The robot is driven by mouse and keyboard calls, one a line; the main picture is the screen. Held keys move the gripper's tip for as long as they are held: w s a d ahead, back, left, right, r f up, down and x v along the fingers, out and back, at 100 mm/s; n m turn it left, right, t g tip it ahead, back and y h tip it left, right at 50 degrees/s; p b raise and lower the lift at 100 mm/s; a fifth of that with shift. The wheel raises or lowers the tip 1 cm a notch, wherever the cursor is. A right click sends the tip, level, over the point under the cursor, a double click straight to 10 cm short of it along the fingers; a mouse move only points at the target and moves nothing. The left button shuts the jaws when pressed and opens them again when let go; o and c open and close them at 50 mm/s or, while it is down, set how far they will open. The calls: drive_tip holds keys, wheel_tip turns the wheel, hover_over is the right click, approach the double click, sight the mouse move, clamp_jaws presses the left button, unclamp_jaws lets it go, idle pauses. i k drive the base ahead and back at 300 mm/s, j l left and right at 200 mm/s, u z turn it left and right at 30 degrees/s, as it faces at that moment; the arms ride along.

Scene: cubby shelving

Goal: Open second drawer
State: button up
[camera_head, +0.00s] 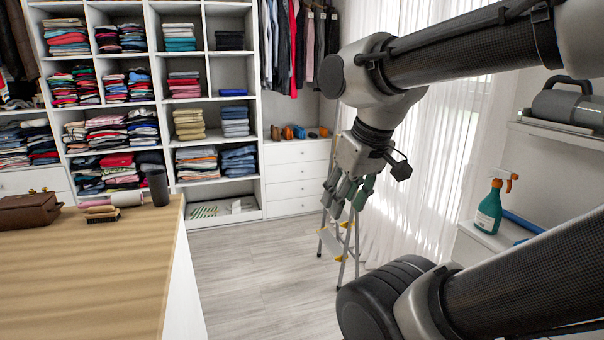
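A white drawer unit (300,152) stands against the back wall, with several drawers stacked in its front. The second drawer from the top (292,172) looks shut and flush with the others. My gripper (347,207) hangs from my arm, pointing down, at the picture's middle right. Its fingers look spread apart with nothing between them. In the picture it lies just right of the drawer fronts, but it is nearer to the camera and apart from them. It may cover part of the unit's right edge.
A stepladder (340,240) stands behind my gripper, near the drawers' right side. A wooden-topped counter (90,265) fills the left foreground. Grey floor (255,275) is clear between them. A green spray bottle (489,210) stands on a right-hand ledge. Shelves of folded clothes line the back.

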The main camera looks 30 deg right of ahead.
sight(294, 171)
drive_tip(key=z, duration=0.45)
drive_tip(key=i, duration=4)
drive_tip(key=i+j+z, duration=0.1)
drive_tip(key=i+z, duration=0.3)
drive_tip(key=i, duration=0.15)
drive_tip(key=i+j+z, duration=0.25)
drive_tip(key=i+z, duration=0.15)
drive_tip(key=i, duration=0.15)
drive_tip(key=z, duration=0.4)
